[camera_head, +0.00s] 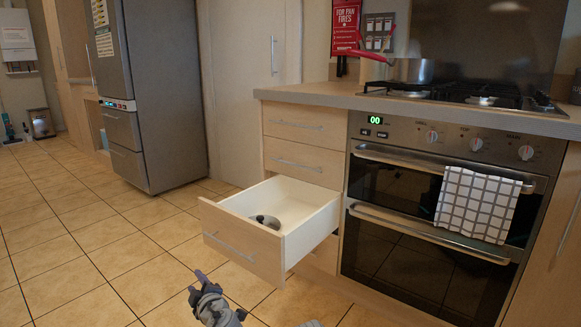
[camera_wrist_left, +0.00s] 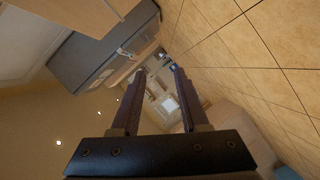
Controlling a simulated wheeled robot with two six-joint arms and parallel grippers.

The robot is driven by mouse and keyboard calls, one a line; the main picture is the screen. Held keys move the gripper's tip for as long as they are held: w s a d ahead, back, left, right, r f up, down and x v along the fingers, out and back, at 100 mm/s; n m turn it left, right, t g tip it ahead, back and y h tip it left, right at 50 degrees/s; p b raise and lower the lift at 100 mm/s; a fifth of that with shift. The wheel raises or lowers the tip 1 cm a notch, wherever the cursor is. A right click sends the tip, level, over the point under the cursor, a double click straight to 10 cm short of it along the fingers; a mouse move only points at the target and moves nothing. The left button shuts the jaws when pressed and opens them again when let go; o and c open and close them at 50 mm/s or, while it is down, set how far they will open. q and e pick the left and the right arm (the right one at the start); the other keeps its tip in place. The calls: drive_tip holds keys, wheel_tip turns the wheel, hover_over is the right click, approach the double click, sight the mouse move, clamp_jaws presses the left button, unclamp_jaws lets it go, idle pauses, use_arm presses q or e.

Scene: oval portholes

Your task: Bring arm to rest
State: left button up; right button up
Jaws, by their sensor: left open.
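My left gripper (camera_head: 202,283) shows low in the head view, in front of the open drawer and above the tiled floor. In the left wrist view its two fingers (camera_wrist_left: 158,73) are spread apart with nothing between them. The gripper is apart from the drawer. My right gripper is not clearly in view; only a small grey piece shows at the bottom edge of the head view.
A fridge (camera_head: 150,90) stands at the left. The tiled floor (camera_head: 90,240) between is clear.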

use_arm(q)
drive_tip(key=s+d+r+m+g+h+p, duration=0.2)
drive_tip(key=s+d+m+g+h+p, duration=0.3)
drive_tip(key=s+d+m+p, duration=0.5)
drive_tip(key=s+d+r+m+g+h+p, duration=0.2)
drive_tip(key=s+d+m+g+p, duration=0.65)
drive_tip(key=s+m+p, duration=0.2)
wheel_tip(320, 180, up, 37)
drive_tip(key=m+p, duration=0.1)
drive_tip(key=p, duration=3.6)
drive_tip(key=shift+d+r+t, duration=0.15)
drive_tip(key=shift+d+t, duration=0.1)
drive_tip(key=shift+t, duration=0.1)
drive_tip(key=shift+s, duration=0.1)
